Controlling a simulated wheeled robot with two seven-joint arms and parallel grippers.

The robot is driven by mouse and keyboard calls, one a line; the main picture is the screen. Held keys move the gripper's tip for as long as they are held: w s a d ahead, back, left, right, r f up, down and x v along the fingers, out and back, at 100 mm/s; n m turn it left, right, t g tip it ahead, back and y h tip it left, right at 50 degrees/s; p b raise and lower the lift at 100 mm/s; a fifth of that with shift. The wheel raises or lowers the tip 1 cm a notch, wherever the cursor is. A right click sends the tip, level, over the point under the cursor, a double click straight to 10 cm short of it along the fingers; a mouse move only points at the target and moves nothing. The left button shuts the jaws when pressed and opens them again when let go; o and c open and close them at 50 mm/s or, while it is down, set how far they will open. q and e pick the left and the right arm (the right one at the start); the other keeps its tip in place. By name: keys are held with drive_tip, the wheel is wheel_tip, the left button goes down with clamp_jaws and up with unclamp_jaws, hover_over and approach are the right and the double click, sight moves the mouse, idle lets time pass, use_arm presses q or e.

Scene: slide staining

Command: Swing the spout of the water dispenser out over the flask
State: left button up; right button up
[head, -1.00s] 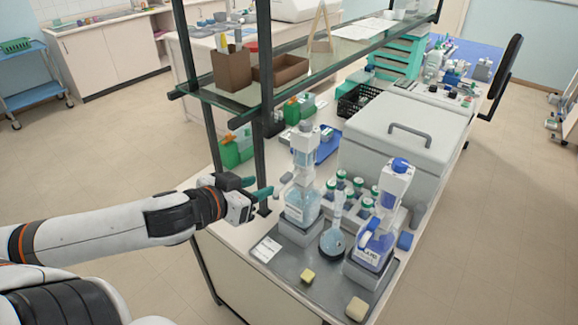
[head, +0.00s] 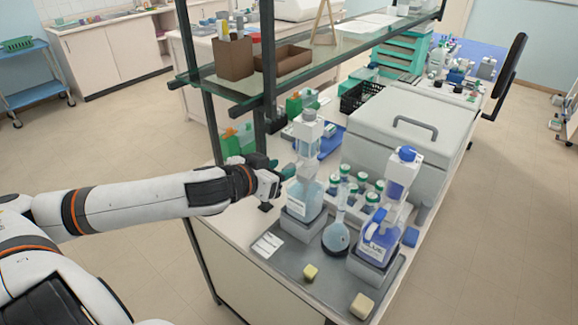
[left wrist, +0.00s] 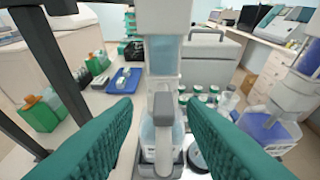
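The water dispenser (head: 304,190) is a bottle of pale blue liquid with a clear-walled pump head, on a grey block. In the left wrist view its grey spout (left wrist: 165,112) points towards my camera, away from the flask. The round flask (head: 336,237) holds pale blue liquid and stands to the right of the dispenser in the head view. My left gripper (head: 286,169) is at the dispenser's left side. Its green fingers are open, one on each side of the spout, with gaps visible in the wrist view. My right gripper is not in view.
A second dispenser with blue liquid (head: 379,240) stands right of the flask. Several green-capped bottles (head: 350,184) stand behind. A glass shelf on dark posts (head: 268,60) rises behind my left arm. Two small sponges (head: 361,305) lie on the grey tray (head: 322,285).

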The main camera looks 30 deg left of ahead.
sight(288, 167)
use_arm(q)
drive_tip(key=shift+p+x, duration=0.4)
drive_tip(key=shift+x, duration=0.85)
drive_tip(key=shift+w+d+f, duration=0.2)
drive_tip(key=shift+w, duration=0.45)
drive_tip(key=shift+c, duration=0.4)
clamp_jaws()
